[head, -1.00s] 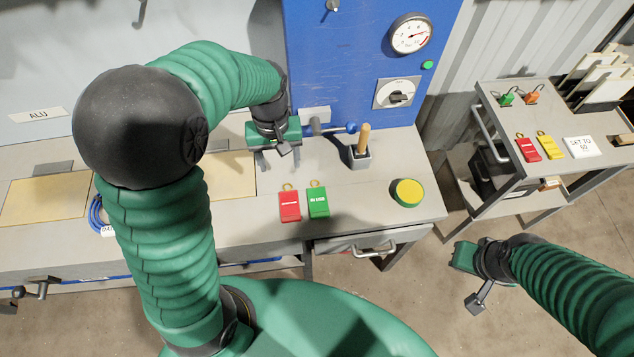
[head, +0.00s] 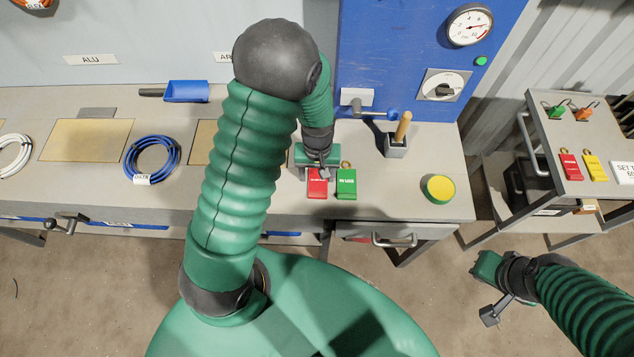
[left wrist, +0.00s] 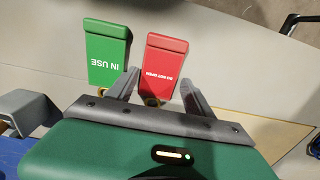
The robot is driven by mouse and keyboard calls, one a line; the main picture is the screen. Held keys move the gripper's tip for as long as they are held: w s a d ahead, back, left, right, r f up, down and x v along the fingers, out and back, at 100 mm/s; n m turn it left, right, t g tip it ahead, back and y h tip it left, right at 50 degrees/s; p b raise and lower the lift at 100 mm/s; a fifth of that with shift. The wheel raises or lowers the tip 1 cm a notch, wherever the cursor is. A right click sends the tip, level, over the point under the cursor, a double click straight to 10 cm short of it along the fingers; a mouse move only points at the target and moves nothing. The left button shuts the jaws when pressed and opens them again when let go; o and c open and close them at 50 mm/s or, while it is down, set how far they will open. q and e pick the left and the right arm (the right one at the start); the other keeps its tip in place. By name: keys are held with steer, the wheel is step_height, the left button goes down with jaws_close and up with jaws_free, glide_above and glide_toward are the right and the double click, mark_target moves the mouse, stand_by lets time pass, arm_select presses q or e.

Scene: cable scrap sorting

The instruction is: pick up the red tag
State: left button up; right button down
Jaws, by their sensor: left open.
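A red tag (head: 317,186) lies flat on the bench, just left of a green tag (head: 346,184) marked IN USE. My left gripper (head: 318,172) is over the red tag's ring end, which it hides in the head view. In the left wrist view the red tag (left wrist: 164,68) lies between the open fingers of the left gripper (left wrist: 160,88), and the green tag (left wrist: 106,55) is beside the finger at left. I cannot tell whether the fingers touch the red tag. Another red tag (head: 570,166) lies on the side cart. My right gripper (head: 488,288) hangs over the floor, away from the tags.
A blue cable coil (head: 152,158) and a blue scoop (head: 187,91) are at left. The cart holds a yellow tag (head: 594,167).

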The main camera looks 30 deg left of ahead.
arm_select(q)
steer(key=shift+w+d, duration=0.15)
steer(key=shift+d, duration=0.15)
arm_select(e)
steer(key=shift+w+d+f, duration=0.1)
steer(key=shift+d, duration=0.25)
arm_select(q)
steer(key=shift+a, duration=0.1)
arm_select(e)
steer(key=shift+a, duration=0.1)
arm_select(q)
steer(key=shift+a+f, duration=0.1)
steer(key=shift+c, duration=1.6)
steer(key=c, duration=0.5)
steer(key=shift+c, duration=1.4)
